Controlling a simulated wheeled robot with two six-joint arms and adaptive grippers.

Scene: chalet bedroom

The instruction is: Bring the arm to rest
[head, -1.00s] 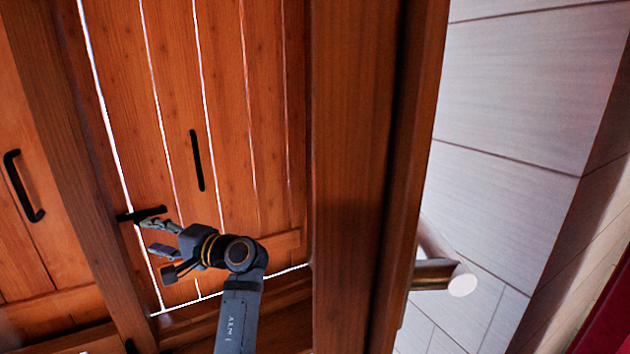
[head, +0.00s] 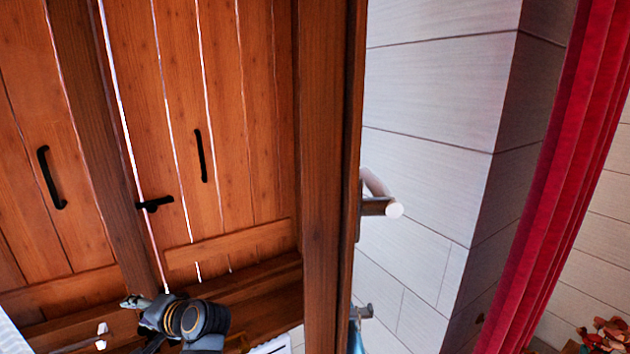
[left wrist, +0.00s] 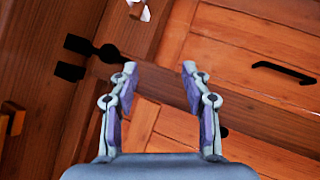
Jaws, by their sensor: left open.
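My left gripper (head: 146,310) is low in the head view, in front of the lower part of a wooden cabinet door (head: 235,130). In the left wrist view my left gripper (left wrist: 160,75) shows two fingers spread apart, with nothing between them. The gripper is apart from the black latch (head: 154,203) on the door's left edge and from the black door handle (head: 201,156). My right gripper is in neither view.
A second wooden door with a black handle (head: 51,178) is at the left. A thick wooden post (head: 325,180) stands right of the cabinet. Beyond it are a pale lever handle (head: 380,203), a light panelled wall (head: 430,110) and a red curtain (head: 545,180).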

